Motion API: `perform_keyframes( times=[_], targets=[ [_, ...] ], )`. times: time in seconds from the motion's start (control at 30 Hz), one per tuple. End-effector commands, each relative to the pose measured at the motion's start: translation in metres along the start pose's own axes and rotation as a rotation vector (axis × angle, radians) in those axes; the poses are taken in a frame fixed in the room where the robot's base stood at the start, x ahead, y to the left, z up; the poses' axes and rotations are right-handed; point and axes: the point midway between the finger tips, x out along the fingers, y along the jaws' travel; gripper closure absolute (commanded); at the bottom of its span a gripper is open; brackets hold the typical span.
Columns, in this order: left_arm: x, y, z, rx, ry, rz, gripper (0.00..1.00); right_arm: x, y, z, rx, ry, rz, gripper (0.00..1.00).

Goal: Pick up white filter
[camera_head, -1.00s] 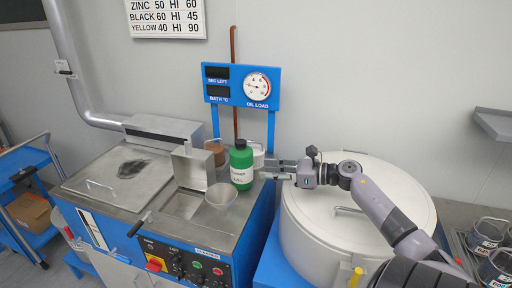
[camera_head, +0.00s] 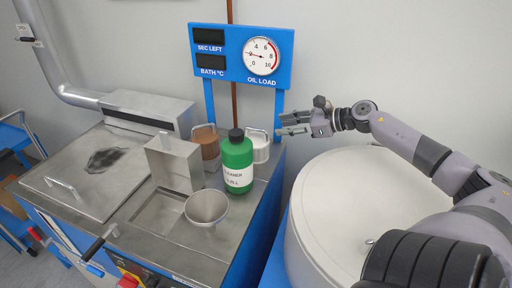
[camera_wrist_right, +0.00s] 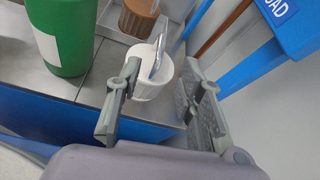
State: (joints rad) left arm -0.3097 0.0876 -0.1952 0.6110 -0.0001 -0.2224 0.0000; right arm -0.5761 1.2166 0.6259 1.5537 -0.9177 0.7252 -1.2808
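The white filter (camera_head: 261,150) is a small pale ribbed cup with a thin metal handle. It stands on the metal worktop, partly hidden by the green cleaner bottle (camera_head: 238,165) in the head view. In the right wrist view the filter (camera_wrist_right: 152,85) shows upright beyond the fingers, framed between them. My right gripper (camera_head: 284,124) is open and empty, up and to the right of the filter, apart from it. Its two spread fingers also show in the right wrist view (camera_wrist_right: 158,105). My left gripper is not in view.
A brown filter (camera_head: 207,142) stands left of the white one. A metal funnel cup (camera_head: 206,206) and an upright metal box (camera_head: 174,163) are in front. The blue gauge panel (camera_head: 240,53) on posts rises behind. A large white drum (camera_head: 345,205) is at right.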

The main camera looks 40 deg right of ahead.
Motion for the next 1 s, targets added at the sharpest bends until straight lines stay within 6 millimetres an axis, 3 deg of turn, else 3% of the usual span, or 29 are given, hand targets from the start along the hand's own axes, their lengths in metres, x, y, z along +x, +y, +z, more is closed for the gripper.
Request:
perform_keyframes(
  times=[0.2,0.4,1.0],
  targets=[
    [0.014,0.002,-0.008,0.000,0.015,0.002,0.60,0.035,0.000,-0.002,-0.004,-0.001,0.001,0.65],
    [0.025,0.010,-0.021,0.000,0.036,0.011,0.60,0.055,0.000,-0.001,-0.002,-0.004,-0.002,0.65],
    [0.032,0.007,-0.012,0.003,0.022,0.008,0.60,0.077,-0.001,0.001,-0.001,-0.005,-0.005,0.65]
  ],
)
